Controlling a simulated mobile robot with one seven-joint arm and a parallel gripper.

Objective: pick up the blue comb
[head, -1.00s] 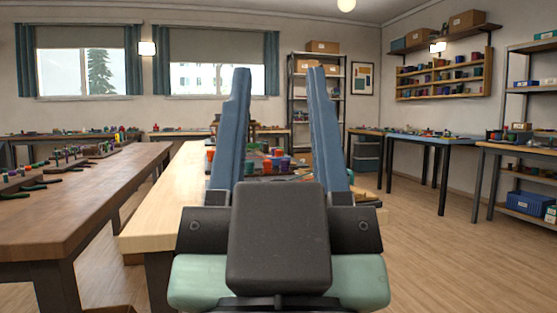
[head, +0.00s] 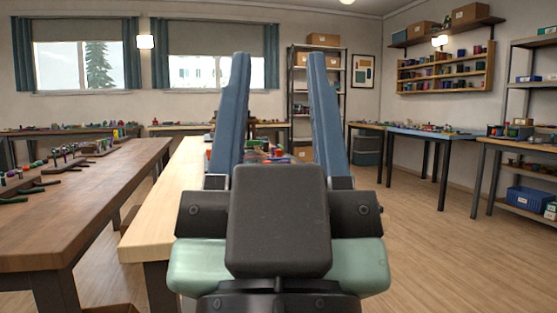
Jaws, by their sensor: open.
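My gripper (head: 279,75) is in the middle of the head view, its two long blue fingers pointing up and apart. It is open, with nothing between the fingertips. I cannot make out a blue comb in this view. The pale wooden table (head: 165,200) lies behind and to the left of my gripper. Small coloured things lie at its far part, partly hidden by my fingers and too small to tell apart.
A dark brown bench (head: 80,220) with tools and spools runs along the left. A blue-topped table (head: 425,134) stands at the right, near shelves with a blue crate (head: 527,200). The wooden floor (head: 430,260) at the right front is clear.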

